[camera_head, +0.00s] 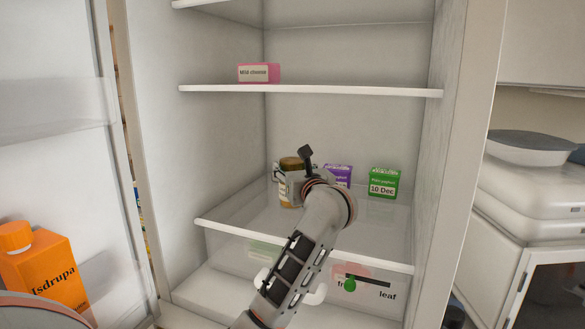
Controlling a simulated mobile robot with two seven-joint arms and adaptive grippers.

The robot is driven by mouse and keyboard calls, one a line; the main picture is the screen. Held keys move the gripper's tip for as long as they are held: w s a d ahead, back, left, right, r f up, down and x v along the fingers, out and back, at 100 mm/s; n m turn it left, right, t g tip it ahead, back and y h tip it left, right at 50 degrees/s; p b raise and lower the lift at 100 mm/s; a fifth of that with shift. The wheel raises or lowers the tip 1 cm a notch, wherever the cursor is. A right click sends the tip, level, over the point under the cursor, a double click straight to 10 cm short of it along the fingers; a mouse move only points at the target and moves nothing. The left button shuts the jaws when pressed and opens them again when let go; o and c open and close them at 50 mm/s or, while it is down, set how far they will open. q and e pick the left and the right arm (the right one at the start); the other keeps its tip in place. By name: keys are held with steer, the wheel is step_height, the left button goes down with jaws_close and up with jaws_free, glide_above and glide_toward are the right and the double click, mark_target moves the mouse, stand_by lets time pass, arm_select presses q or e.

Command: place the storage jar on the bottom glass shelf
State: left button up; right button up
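The storage jar (289,190), a glass jar with a brown lid and a pale label, is inside the open fridge, upright at the bottom glass shelf (235,232). I cannot tell whether its base touches the glass. A small grey part shows at the jar's left side. My wrist hides the jar's right side and most of the fingers, so their grip is unclear.
A purple carton (338,174) and a green box (384,183) stand behind and right of the jar. A pink box (259,73) sits on the shelf above (340,91). A clear drawer (385,283) lies below. The open door holds an orange carton (45,268).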

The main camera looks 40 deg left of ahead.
arm_select(q)
steer(key=shift+o, duration=0.6)
steer(key=shift+r, duration=0.25)
steer(key=shift+s+d+f, duration=0.1)
steer(key=shift+s+d, duration=0.05)
steer(key=shift+d, duration=0.2)
steer(key=v, duration=1.1)
steer(key=shift+s+b, duration=0.2)
steer(key=shift+b, duration=0.1)
steer(key=shift+d, duration=0.1)
